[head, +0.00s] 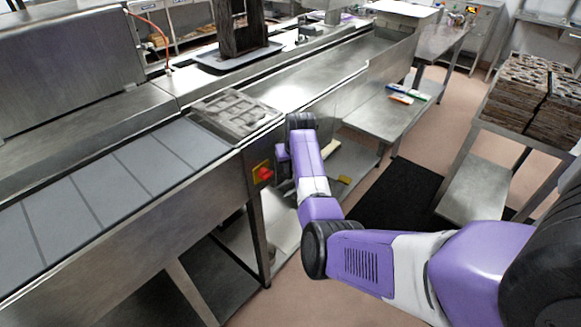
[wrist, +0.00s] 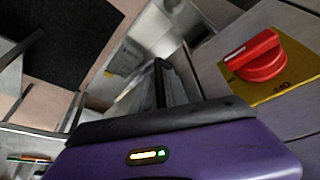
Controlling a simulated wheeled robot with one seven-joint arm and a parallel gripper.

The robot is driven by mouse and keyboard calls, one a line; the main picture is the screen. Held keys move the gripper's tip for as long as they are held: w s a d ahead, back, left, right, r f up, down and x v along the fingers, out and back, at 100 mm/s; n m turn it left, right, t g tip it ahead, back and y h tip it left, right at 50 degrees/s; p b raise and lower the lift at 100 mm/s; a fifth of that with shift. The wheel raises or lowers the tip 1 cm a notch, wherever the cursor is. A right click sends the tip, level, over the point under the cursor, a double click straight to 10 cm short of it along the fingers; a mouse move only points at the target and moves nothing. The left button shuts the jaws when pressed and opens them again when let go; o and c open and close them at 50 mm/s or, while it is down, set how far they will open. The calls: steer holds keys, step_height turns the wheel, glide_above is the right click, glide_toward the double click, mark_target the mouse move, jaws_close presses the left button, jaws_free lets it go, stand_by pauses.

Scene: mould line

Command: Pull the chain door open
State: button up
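I cannot pick out a chain door with certainty in either view. The steel side of the conveyor line (head: 190,215) carries a red rotary switch on a yellow plate (head: 262,173). The switch shows large at the upper right of the wrist view (wrist: 258,58), turned at a slant. My gripper (wrist: 165,82) points down beside the machine's side, just to the right of the switch in the head view, where my wrist mostly hides it. Its dark fingers show edge-on in the wrist view, and their gap is unclear. I see nothing held between them.
A mould tray (head: 238,112) lies on the belt's end. A low steel shelf (head: 385,118) with small coloured items stands beyond my arm. A black mat (head: 395,195) lies on the floor. Stacked moulds (head: 530,95) sit on a table (head: 480,185) at right.

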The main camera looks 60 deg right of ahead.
steer(key=shift+d+f, duration=0.1)
steer(key=shift+f, duration=0.2)
jaws_close()
steer(key=shift+w, duration=0.1)
stand_by(1.2)
